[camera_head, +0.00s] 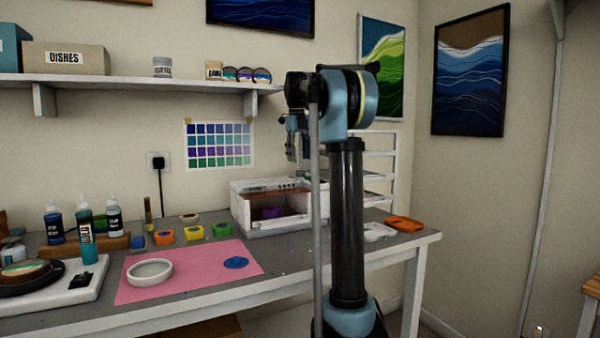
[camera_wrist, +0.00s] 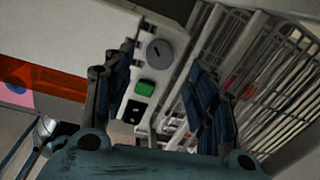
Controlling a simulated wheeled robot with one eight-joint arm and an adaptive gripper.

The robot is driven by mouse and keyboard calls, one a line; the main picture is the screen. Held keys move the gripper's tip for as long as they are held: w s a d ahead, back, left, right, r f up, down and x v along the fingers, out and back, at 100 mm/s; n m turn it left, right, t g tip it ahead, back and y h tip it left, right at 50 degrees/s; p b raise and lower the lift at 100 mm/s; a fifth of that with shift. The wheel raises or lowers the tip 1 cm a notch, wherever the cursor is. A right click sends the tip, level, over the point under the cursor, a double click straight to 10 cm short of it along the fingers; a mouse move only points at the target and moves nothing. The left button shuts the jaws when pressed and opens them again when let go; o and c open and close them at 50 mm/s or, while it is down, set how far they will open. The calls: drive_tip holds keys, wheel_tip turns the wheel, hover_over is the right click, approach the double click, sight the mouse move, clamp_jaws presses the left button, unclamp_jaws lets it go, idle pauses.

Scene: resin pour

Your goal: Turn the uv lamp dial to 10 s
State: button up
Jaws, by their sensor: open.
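The uv lamp (camera_head: 247,211) is a white box with a reddish front window, at the back of the workbench in the head view. Its white control panel shows in the wrist view with a round grey dial (camera_wrist: 160,52), a green button (camera_wrist: 145,88) and a black switch (camera_wrist: 133,111). The dial has a small dark mark; its setting is too small to read. My gripper (camera_head: 292,152) is above the lamp. In the wrist view my gripper (camera_wrist: 161,70) is open, with one dark blue finger on each side of the panel and nothing visibly held.
A white rack (camera_wrist: 240,70) with shelves stands close to the right finger. A purple item (camera_head: 268,213) is inside the lamp. A pink mat (camera_head: 195,277), small colored pots and bottles (camera_head: 54,224) lie to the left. An orange tray (camera_head: 404,224) lies to the right.

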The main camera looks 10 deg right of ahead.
sight(301, 173)
drive_tip(key=shift+d+f, duration=0.2)
drive_tip(key=shift+f, duration=2.85)
drive_tip(key=shift+c, duration=0.4)
drive_tip(key=c, duration=1)
